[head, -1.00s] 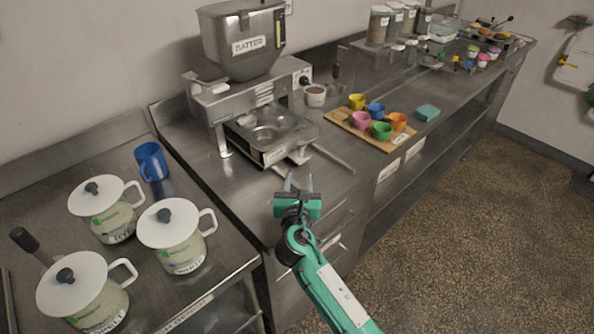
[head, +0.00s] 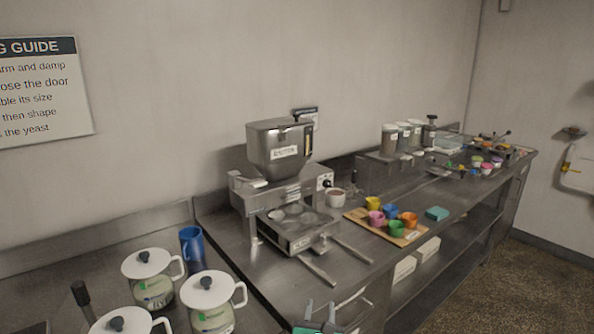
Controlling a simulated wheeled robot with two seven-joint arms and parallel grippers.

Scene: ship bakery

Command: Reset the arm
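My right gripper (head: 320,316) shows at the bottom edge of the head view, in front of the steel counter's front edge. Its two fingers point up and stand apart with nothing between them, so it is open and empty. It touches nothing that I can see. Most of my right arm is below the picture. My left gripper is not in view.
A batter dispenser (head: 279,150) stands over a steel tray on the counter. A wooden board (head: 358,216) with coloured cups lies to its right. White-lidded jars (head: 209,292) and a blue mug (head: 191,245) stand at lower left. Floor (head: 480,290) is open at right.

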